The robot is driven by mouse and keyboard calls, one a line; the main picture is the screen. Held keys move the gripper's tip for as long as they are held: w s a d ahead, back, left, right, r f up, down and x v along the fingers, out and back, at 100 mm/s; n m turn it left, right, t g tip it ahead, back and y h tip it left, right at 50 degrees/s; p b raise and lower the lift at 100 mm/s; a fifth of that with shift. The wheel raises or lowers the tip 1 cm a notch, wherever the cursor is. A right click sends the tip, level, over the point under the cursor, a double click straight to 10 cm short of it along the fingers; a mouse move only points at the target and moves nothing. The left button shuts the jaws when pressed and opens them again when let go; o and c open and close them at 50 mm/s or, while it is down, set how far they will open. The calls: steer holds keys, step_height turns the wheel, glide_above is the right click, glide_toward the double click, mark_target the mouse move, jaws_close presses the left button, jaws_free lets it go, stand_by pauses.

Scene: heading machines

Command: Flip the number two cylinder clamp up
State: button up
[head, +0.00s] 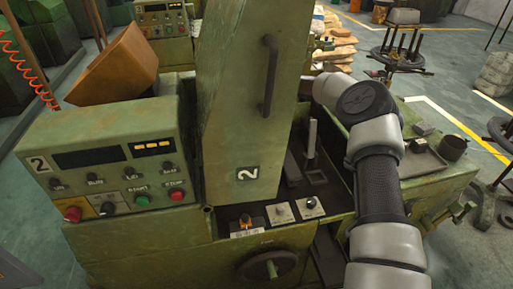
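I cannot tell for sure which part is the cylinder clamp. A grey upright lever-like piece (312,138) stands in the recess right of the cover, beside a dark block. My arm rises from the bottom right and bends left at the top, its far end passing behind the cover's right edge. My gripper is hidden there, so its hold and fingers do not show.
A small row of labelled switches (282,212) and a handwheel (268,266) are at the machine's front. A tan chute-like box (115,68) stands behind the panel. A tray (422,160) with a dark cup (453,148) lies right of my arm. Stools stand farther right.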

steer(key=shift+a+f, duration=0.1)
steer(key=shift+f, duration=0.3)
jaws_close()
steer(key=shift+a+r, duration=0.1)
steer(key=shift+a, duration=0.05)
